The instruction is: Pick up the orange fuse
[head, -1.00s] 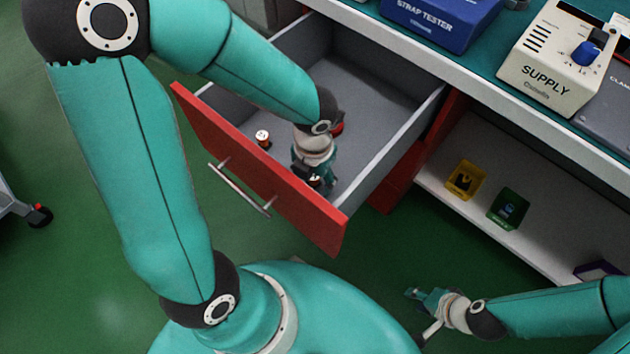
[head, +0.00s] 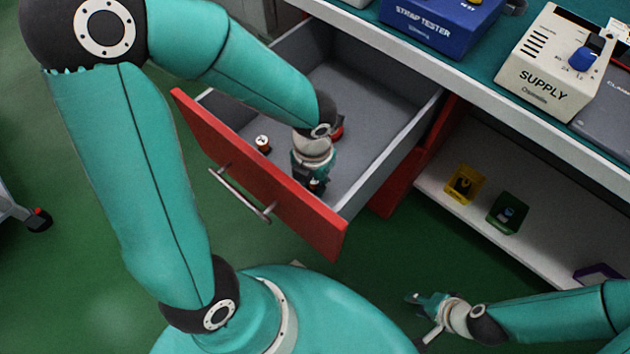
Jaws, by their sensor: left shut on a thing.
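My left gripper (head: 314,184) points down inside the open drawer, near its front right corner. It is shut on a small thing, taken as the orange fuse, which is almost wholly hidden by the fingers. A small fuse with a pale top and orange-brown side (head: 263,143) stands upright on the drawer floor to the left, apart from the gripper. A red thing (head: 338,130) shows partly behind my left wrist. My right gripper (head: 424,314) is open and empty, low at the right, outside the drawer.
The drawer has a red front (head: 250,170) with a bar handle and grey walls close around my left gripper. The bench above holds a blue strap tester (head: 435,25) and a cream supply box (head: 548,75). A shelf holds a yellow bin (head: 464,184) and a green bin (head: 507,212).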

